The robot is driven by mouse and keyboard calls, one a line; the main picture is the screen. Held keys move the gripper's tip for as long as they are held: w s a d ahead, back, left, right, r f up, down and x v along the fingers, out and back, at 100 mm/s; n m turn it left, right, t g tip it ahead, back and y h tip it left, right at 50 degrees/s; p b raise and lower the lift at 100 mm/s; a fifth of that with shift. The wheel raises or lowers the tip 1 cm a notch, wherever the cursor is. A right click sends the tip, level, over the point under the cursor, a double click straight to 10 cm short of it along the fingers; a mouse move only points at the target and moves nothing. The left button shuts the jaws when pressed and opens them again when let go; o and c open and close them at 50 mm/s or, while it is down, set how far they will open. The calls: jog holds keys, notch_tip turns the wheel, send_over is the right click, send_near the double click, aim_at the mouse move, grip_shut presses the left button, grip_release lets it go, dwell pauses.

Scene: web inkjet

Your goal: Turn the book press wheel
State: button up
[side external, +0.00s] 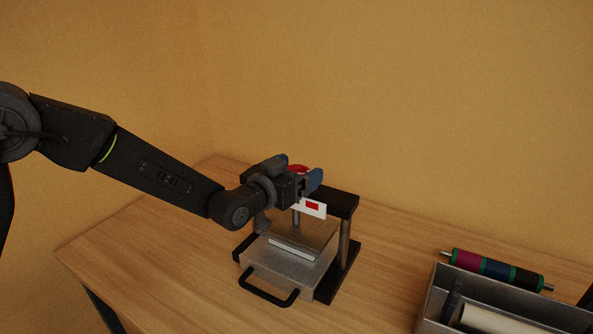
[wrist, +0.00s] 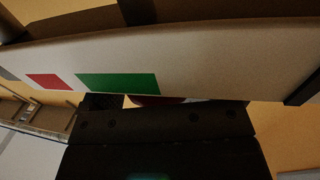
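The book press (side external: 345,205) stands on the wooden table in the side external view, with a black top beam, upright posts and a pale lower block. Its red wheel (side external: 299,168) shows as a small piece just above the beam, mostly hidden by my gripper. My gripper (side external: 296,172) is at the top of the press, its blue fingertips wide apart with the red piece showing between them. Whether they touch the wheel cannot be told. In the wrist view a thin red sliver (wrist: 155,100) shows above the dark gripper body; the fingertips are not clear there.
A white plate (side external: 313,208) with a red mark is on the press front. A black handle (side external: 270,293) sticks out in front of the block. A grey bin (side external: 432,300) with rollers is at right, a coloured roller (side external: 495,268) behind it. The left table is clear.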

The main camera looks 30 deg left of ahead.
jog(key=c, duration=0.9)
jog(key=shift+m+h, duration=0.3)
jog(key=shift+h, duration=0.1)
jog(key=m+g+h, duration=0.1)
jog(key=m+h, duration=0.1)
jog(key=h, duration=0.1)
jog(key=shift+a+h, duration=0.1)
jog(key=shift+h, duration=0.2)
jog(key=shift+m+g+h, duration=2.3)
jog(key=shift+m+h, duration=0.1)
jog(key=shift+h, duration=0.4)
jog(key=o, duration=0.9)
jog(key=shift+o, duration=0.2)
